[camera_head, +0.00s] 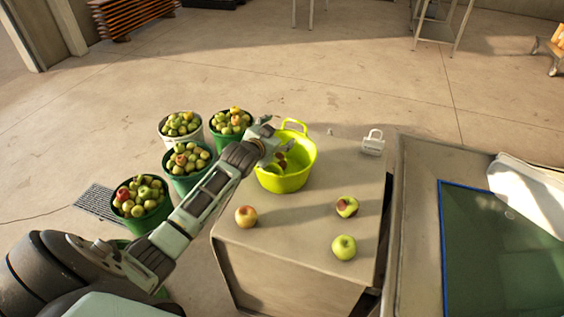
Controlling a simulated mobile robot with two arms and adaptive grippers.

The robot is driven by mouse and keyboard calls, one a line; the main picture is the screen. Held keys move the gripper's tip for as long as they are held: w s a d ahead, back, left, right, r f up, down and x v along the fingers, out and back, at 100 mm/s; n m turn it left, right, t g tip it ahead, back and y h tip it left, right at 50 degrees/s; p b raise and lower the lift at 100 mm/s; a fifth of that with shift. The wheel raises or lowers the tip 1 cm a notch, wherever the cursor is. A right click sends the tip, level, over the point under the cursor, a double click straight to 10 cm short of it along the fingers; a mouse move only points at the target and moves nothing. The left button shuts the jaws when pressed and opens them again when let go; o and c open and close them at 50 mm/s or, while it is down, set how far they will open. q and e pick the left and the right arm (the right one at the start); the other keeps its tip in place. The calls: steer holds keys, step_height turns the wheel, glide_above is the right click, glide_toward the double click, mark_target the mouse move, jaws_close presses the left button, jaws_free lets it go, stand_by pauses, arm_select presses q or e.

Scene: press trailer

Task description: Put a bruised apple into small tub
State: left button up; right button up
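The small tub (297,178) is yellow-green with handles and stands at the back left of the table. My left arm reaches in from the left, and its gripper (280,150) is over the tub's left side. A reddish-brown apple shows inside the tub by the fingers, with something green beside it; I cannot tell whether the fingers touch it. On the table lie a yellow-red apple (246,216), an apple with a dark brown patch (347,206) and a green apple (344,247). My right gripper is out of view.
The table (290,236) is clear between the apples. A white padlock-shaped object (373,143) stands at its back right. Several buckets full of apples (187,178) stand on the floor at left. A blue-edged basin (500,250) is at right.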

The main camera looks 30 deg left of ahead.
arm_select(q)
steer(key=v, duration=1.2)
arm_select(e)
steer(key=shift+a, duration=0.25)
